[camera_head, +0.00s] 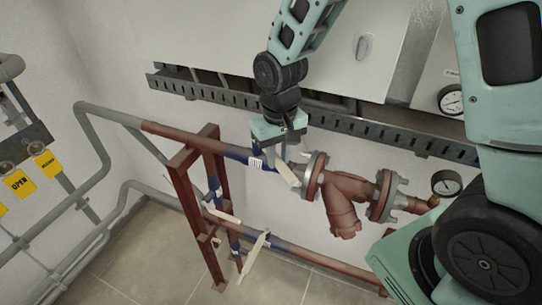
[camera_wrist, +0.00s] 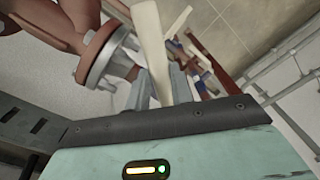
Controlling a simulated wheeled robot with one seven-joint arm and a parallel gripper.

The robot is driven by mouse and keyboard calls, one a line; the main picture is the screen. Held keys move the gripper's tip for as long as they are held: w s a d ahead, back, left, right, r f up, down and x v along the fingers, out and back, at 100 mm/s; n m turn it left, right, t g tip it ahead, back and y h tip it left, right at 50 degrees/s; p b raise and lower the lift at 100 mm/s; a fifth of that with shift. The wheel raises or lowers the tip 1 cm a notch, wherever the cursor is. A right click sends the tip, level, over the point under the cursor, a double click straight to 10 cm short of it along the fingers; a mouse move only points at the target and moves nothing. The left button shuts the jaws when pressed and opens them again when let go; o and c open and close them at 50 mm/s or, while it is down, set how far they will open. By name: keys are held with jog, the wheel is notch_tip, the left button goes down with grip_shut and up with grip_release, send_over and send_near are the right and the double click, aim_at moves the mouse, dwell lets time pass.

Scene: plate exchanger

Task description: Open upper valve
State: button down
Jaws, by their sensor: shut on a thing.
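The upper valve sits on the blue section of the upper pipe (camera_head: 235,153). Its cream lever handle (camera_head: 288,174) slants down to the right below my gripper, at an angle to the pipe. My gripper (camera_head: 282,152) is at the valve, with its body just above the pipe, and hides part of the valve. In the wrist view the cream handle (camera_wrist: 150,40) runs between the two grey fingers of my gripper (camera_wrist: 163,85), which are shut on it. The valve body is mostly hidden in both views.
A flanged red strainer (camera_head: 343,193) adjoins the valve on the right. A perforated cable tray (camera_head: 350,122) runs close above. Lower valves with cream handles (camera_head: 253,254) and a red support frame (camera_head: 187,175) stand below left. A pressure gauge (camera_head: 446,183) is at right.

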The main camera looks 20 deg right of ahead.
aim_at(280, 159)
jog(key=shift+d, duration=0.3)
jog(key=c, duration=1.2)
grip_release()
jog(key=shift+r, duration=0.1)
notch_tip(280, 159, up, 17)
jog(key=b, duration=0.3)
jog(key=shift+r, duration=0.15)
